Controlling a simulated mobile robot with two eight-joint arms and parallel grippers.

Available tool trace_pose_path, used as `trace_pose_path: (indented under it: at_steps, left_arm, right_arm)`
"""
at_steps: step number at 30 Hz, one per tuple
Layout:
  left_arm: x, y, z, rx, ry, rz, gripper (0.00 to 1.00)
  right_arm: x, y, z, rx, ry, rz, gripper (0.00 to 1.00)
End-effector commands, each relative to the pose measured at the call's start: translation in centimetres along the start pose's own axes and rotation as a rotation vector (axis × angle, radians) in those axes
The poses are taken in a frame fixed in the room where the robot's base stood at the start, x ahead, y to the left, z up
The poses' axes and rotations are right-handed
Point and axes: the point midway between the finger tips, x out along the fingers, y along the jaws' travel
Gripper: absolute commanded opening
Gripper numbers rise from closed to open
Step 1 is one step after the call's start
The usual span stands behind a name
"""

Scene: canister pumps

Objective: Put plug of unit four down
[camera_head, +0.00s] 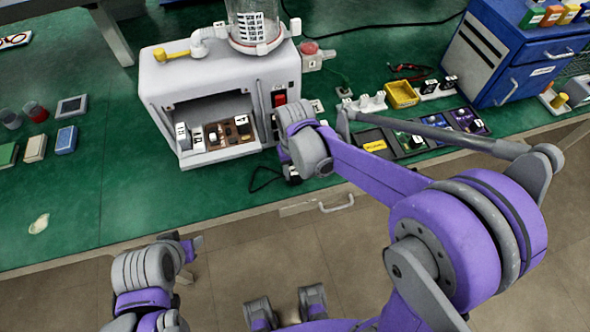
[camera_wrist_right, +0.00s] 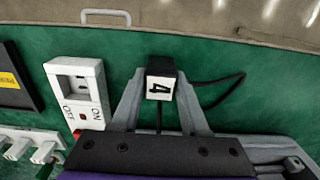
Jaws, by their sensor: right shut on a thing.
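The plug of unit four (camera_wrist_right: 160,85) is a black plug with a white label reading 4, seen in the right wrist view. My right gripper (camera_wrist_right: 159,94) is shut on it, with one grey finger on each side. The plug's dark cable curves away to the right over the green bench top. In the head view my right gripper (camera_head: 291,174) is at the bench's front edge, right of the white machine (camera_head: 217,85), and the wrist hides most of the plug. My left gripper (camera_head: 190,247) is low, in front of the bench, with its jaws unclear.
A white switched socket (camera_wrist_right: 78,92) marked ON and OFF is left of the plug in the wrist view. A dark parts tray (camera_head: 412,142), yellow bin (camera_head: 402,94) and blue cabinet (camera_head: 515,50) are to the right.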

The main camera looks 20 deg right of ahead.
Motion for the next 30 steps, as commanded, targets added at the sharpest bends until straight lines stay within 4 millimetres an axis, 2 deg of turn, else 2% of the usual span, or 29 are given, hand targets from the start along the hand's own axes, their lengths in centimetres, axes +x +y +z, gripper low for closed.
trace_pose_path:
  at_steps: [1, 2, 6, 14, 19, 30]
  left_arm:
    - [0.2, 0.0, 0.2, 0.0, -0.001, 0.0, 0.5]
    - [0.2, 0.0, 0.1, 0.0, -0.001, 0.0, 0.5]
    - [0.1, 0.0, 0.1, 0.0, -0.001, 0.0, 0.5]
    - [0.1, 0.0, 0.1, 0.0, -0.001, 0.0, 0.5]
    - [-0.2, 0.0, -0.2, 0.0, 0.001, 0.0, 0.5]
    - [-1.0, 0.0, -0.8, 0.0, 0.006, 0.0, 0.5]
  right_arm:
    - [0.3, 0.0, 0.0, 0.0, -0.001, 0.0, 0.0]
    - [0.2, 0.0, 0.0, 0.0, 0.0, 0.0, 0.5]
    - [0.2, 0.0, 0.0, 0.0, 0.0, 0.0, 0.74]
    - [0.1, 0.0, 0.0, 0.0, 0.0, 0.0, 0.74]
    - [-1.0, 0.0, 0.0, 0.0, 0.0, 0.0, 0.74]
    - [-8.7, 0.0, 0.0, 0.0, 0.0, 0.0, 0.74]
